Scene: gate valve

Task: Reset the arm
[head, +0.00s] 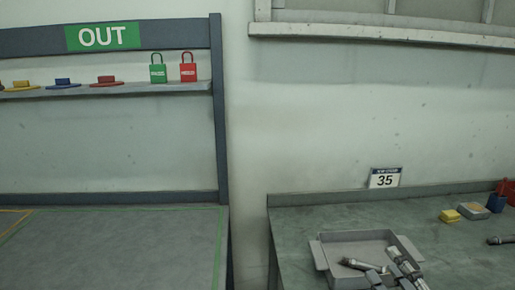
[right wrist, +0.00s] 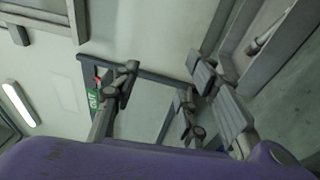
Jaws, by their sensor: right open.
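My right gripper (head: 390,272) shows at the bottom of the head view, in front of the grey tray. In the right wrist view its fingers (right wrist: 168,82) are spread apart with nothing between them. Only the end of this gripper shows in the head view; the rest of the arm is below the frame. My left gripper is in neither view.
The grey tray (head: 338,248) on the right bench (head: 300,222) holds a grey and dark cylindrical object (head: 361,264). A yellow block (head: 450,215) and other items lie farther right. Padlocks (head: 188,68) stand on the left shelf. The left bench top (head: 120,250) is clear.

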